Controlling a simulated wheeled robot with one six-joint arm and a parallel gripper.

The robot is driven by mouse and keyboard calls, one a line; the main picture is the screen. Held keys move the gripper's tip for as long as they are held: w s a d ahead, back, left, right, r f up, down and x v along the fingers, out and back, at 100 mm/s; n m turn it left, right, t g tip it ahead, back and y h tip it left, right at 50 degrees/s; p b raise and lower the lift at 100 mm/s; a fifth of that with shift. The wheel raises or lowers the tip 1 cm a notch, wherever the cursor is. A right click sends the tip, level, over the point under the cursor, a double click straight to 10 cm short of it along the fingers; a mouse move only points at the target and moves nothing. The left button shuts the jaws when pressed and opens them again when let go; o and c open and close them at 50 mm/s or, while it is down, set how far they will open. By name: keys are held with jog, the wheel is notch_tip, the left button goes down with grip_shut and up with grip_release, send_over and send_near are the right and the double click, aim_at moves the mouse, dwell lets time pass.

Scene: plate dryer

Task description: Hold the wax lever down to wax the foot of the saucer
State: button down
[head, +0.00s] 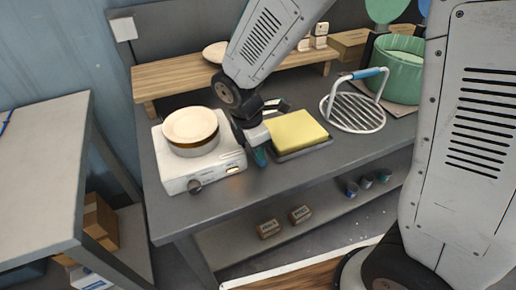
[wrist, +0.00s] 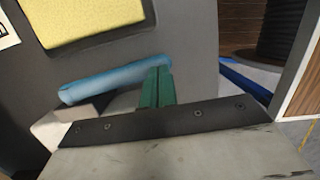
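The pale saucer (head: 190,125) lies on the round pan on top of the white waxing unit (head: 180,178), on the bench. I cannot tell whether wax touches its foot. The wax lever's blue handle (wrist: 105,83) shows in the wrist view, lying across in front of my gripper. My gripper (wrist: 156,72) has its green fingers together, with nothing visible between them. They overlap the right end of the blue handle; I cannot tell whether they press on it. In the head view my gripper (head: 261,158) points down at the right side of the unit, partly hiding the lever.
A yellow sponge (head: 297,131) on a dark tray sits just right of my gripper. A round wire rack with a blue handle (head: 353,112) and a green bucket (head: 401,70) stand further right. A wooden shelf (head: 180,76) runs behind. The bench front is clear.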

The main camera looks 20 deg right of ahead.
jog(key=shift+s+d+f, duration=0.1)
jog(key=shift+s+f, duration=0.1)
jog(key=shift+s, duration=0.05)
jog(key=s+a+r, duration=0.2)
jog(key=s+r, duration=0.2)
jog(key=r, duration=0.9)
jog(key=shift+a+r, duration=0.15)
jog(key=shift+r, duration=0.1)
jog(key=s+d+r+m+y, duration=0.1)
jog(key=s+d+r+m, duration=0.1)
jog(key=s+d+m, duration=0.5)
jog(key=s+d+r+m+t+y, duration=0.1)
jog(key=s+d+r+m, duration=0.2)
jog(key=s+d+m, duration=0.4)
jog(key=d+m, duration=0.1)
jog(key=m, duration=0.5)
jog(key=shift+s+d+r+t, duration=0.3)
jog(key=shift+s, duration=0.1)
